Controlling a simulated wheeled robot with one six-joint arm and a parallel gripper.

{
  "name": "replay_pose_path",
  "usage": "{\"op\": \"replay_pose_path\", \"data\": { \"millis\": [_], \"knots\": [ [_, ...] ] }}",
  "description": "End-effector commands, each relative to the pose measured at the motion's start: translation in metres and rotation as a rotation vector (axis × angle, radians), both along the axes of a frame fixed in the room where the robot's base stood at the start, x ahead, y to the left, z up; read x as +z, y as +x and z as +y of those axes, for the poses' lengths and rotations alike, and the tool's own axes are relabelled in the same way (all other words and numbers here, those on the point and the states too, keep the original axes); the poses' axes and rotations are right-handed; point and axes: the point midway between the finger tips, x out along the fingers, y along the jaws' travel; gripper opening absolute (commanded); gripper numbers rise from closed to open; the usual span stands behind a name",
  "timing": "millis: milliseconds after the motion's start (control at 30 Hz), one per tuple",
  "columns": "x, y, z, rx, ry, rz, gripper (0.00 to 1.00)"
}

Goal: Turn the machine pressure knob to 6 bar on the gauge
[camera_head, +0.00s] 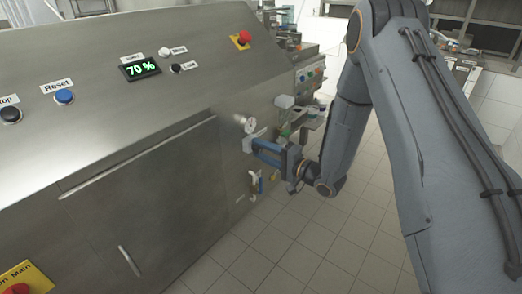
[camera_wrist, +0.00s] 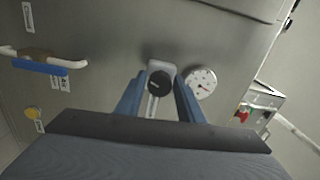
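The black round pressure knob (camera_wrist: 159,83) sits on a light grey plate on the machine's steel side. In the wrist view it shows between the two blue fingers of my gripper (camera_wrist: 158,90), which stand apart to its left and right. I cannot tell whether the fingertips touch it. In the head view my gripper (camera_head: 257,148) is at the machine's side and mostly hides the knob. The round white gauge (camera_wrist: 202,83) is just right of the knob, with a red needle; its numbers are too small to read. The gauge also shows in the head view (camera_head: 250,126), above my gripper.
A blue and white handle (camera_wrist: 40,64) is on the panel at the left of the wrist view. A tray-like fixture with a red part (camera_wrist: 243,113) is at the right. The head view shows a green 70 % display (camera_head: 141,69) on the machine top. The tiled floor is clear.

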Motion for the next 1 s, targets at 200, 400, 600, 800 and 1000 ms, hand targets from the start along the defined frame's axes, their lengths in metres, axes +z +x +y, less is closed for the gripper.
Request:
{"op": "replay_pose_path", "data": {
  "millis": [200, 400, 600, 800, 1000],
  "knots": [
    [0.0, 0.0, 0.0, 0.0, -0.001, -0.001, 0.48],
    [0.0, -0.002, -0.003, -0.001, -0.001, -0.001, 0.48],
    [0.0, -0.017, -0.024, -0.004, 0.0, 0.0, 0.48],
    [-0.001, -0.036, -0.049, -0.003, -0.001, 0.0, 0.48],
    [0.0, -0.047, -0.06, -0.001, 0.0, 0.0, 0.48]
  ]
}}
